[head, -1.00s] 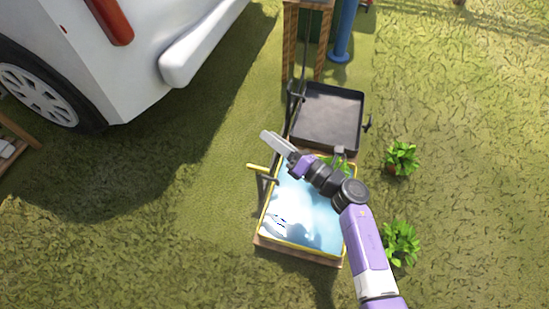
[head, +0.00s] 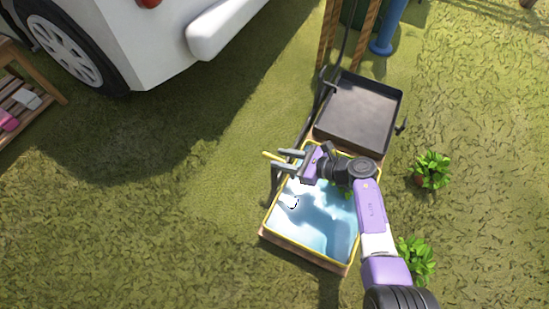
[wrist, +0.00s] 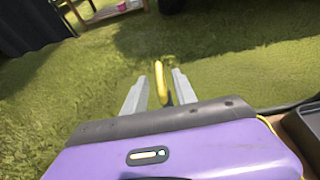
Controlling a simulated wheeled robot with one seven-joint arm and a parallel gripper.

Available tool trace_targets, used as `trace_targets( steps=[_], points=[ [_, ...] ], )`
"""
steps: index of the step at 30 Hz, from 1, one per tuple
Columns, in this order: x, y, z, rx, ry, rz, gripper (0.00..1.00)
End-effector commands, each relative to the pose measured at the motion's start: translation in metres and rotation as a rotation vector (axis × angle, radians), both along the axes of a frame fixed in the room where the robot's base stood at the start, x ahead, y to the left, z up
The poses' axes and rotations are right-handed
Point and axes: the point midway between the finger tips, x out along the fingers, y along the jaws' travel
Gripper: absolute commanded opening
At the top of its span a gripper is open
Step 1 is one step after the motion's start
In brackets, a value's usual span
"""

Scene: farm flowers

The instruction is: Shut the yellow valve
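The yellow valve (head: 269,156) shows as a short yellow handle at the upper left edge of the yellow-rimmed basin of water (head: 305,246). My gripper (head: 283,160) is open over that edge, its two fingers pointing left. In the head view the handle's left end shows just past the fingertips, and the fingers hide part of it. In the wrist view the handle (wrist: 160,82) stands upright between the two fingers, with a gap on each side. I cannot tell whether it lies fully between them in depth. The valve's base is hidden.
An empty dark tray (head: 358,112) stands behind the basin, with a dark pipe (head: 315,112) along its left. Potted plants (head: 432,170) stand on the right. A white vehicle (head: 150,45) is at the upper left. The grass left of the basin is clear.

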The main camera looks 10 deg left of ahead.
Motion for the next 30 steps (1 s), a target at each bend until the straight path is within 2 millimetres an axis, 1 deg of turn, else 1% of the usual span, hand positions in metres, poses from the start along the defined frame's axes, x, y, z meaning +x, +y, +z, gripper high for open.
trace_targets(
  steps=[1, 6, 10, 17, 18, 20, 21, 23, 30],
  points=[
    [0.002, 0.008, -0.007, 0.001, 0.001, 0.003, 0.34],
    [0.008, 0.023, -0.012, 0.002, 0.001, 0.001, 0.34],
    [0.01, 0.027, -0.013, 0.001, 0.003, -0.001, 0.34],
    [0.01, 0.028, -0.012, 0.001, 0.002, -0.002, 0.34],
    [0.01, 0.028, -0.012, 0.001, 0.002, -0.002, 0.3],
    [0.01, 0.028, -0.012, 0.001, 0.002, -0.002, 0.18],
    [0.01, 0.028, -0.012, 0.001, 0.002, -0.002, 0.1],
    [0.01, 0.028, -0.012, 0.001, 0.002, -0.002, 0.0],
    [0.01, 0.028, -0.012, 0.001, 0.003, -0.003, 0.0]
  ],
)
